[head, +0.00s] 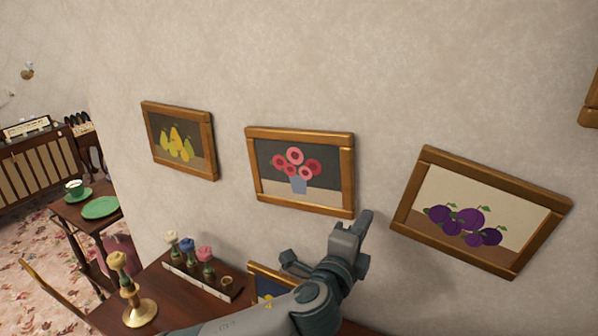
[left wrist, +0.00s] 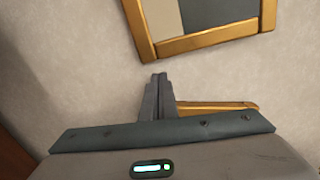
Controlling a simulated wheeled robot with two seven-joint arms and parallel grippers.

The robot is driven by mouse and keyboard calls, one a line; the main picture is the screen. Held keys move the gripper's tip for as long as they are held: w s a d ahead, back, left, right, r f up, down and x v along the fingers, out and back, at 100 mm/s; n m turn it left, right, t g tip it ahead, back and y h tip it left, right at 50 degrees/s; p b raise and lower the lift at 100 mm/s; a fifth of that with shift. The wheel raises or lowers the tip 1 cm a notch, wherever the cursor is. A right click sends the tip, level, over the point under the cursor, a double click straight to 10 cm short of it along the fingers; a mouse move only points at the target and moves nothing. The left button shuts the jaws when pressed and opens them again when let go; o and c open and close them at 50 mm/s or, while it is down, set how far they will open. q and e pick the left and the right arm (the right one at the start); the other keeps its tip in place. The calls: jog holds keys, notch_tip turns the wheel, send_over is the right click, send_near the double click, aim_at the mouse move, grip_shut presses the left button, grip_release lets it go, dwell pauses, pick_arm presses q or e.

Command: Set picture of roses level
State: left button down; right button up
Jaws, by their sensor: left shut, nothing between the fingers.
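The picture of roses (head: 299,208) hangs in the middle of the wall row, with pink flowers in a blue vase and a gold-brown wooden frame. Its top edge slopes down to the right only slightly, less than its neighbours' edges. My left gripper (head: 364,218) is shut and empty just off the picture's lower right corner; I cannot tell whether it touches. In the left wrist view the shut fingers (left wrist: 158,80) point up at the wall, below and apart from a frame corner (left wrist: 205,40), seemingly the roses picture. My right gripper is out of view.
A pear picture (head: 181,171) hangs left and a plum picture (head: 455,249) right, clearly sloping down to the right. Below, a dark wooden top (head: 190,306) bears a candlestick (head: 139,312), a rack of flowers (head: 203,280) and a leaning framed picture (head: 262,272), partly behind my arm.

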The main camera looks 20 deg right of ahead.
aim_at(351, 212)
pick_arm(q)
jog(key=shift+w+a, duration=0.2)
jog(key=shift+w, duration=0.05)
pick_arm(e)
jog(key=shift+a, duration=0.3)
pick_arm(q)
jog(key=shift+w+a, duration=0.3)
jog(key=shift+w, duration=0.05)
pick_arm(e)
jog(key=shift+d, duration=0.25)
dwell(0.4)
pick_arm(q)
jog(key=shift+w+a, duration=0.35)
jog(key=shift+w, duration=0.1)
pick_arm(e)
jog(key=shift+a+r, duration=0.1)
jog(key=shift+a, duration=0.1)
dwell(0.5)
pick_arm(q)
jog(key=shift+w+a, duration=0.25)
jog(key=shift+w, duration=0.05)
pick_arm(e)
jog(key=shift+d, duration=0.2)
pick_arm(q)
jog(key=shift+s+d, duration=0.15)
jog(key=shift+s, duration=0.05)
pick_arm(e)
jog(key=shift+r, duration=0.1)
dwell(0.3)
